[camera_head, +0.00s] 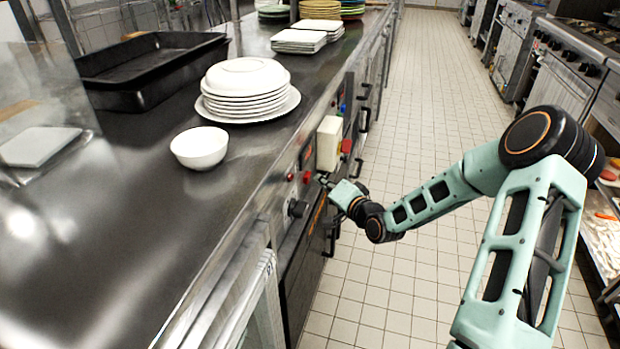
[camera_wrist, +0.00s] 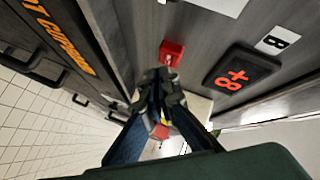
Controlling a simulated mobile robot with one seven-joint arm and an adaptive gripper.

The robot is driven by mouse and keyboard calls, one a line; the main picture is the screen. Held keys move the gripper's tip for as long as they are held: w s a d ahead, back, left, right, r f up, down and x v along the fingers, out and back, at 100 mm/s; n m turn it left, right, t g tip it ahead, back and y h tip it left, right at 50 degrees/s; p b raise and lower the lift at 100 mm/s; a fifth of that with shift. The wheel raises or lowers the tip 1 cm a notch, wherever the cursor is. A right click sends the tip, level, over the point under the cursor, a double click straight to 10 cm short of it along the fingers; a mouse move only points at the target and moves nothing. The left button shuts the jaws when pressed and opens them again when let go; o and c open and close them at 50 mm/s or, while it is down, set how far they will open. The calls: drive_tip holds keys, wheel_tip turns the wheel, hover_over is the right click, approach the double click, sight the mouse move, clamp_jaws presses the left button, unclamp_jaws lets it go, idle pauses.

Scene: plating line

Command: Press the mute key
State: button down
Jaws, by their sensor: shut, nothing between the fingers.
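My gripper (camera_head: 325,180) is shut and empty, with its fingertips close to the front panel of the counter. In the wrist view the closed fingertips (camera_wrist: 160,76) point toward a small red key (camera_wrist: 173,50) on the grey panel. The fingertips are just beside it in the picture; I cannot tell if they touch it. No readable mute label shows, so I cannot confirm that this is the mute key. In the head view small red controls (camera_head: 307,177) sit on the panel near the gripper.
A cream box (camera_head: 329,143) juts out beyond the gripper, and a black knob (camera_head: 298,208) is nearer. A white bowl (camera_head: 200,148) and stacked plates (camera_head: 247,92) stand on the counter.

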drive_tip(key=shift+s+d, duration=0.1)
drive_tip(key=shift+d, duration=0.05)
drive_tip(key=shift+s+d+p, duration=0.15)
drive_tip(key=shift+s+d, duration=0.15)
drive_tip(key=shift+d, duration=0.45)
drive_tip(key=shift+s+d+p, duration=0.15)
drive_tip(key=shift+s+d, duration=0.2)
drive_tip(key=shift+d, duration=0.45)
drive_tip(key=shift+s+d+p, duration=0.15)
drive_tip(key=shift+s+d, duration=0.15)
drive_tip(key=shift+d, duration=0.45)
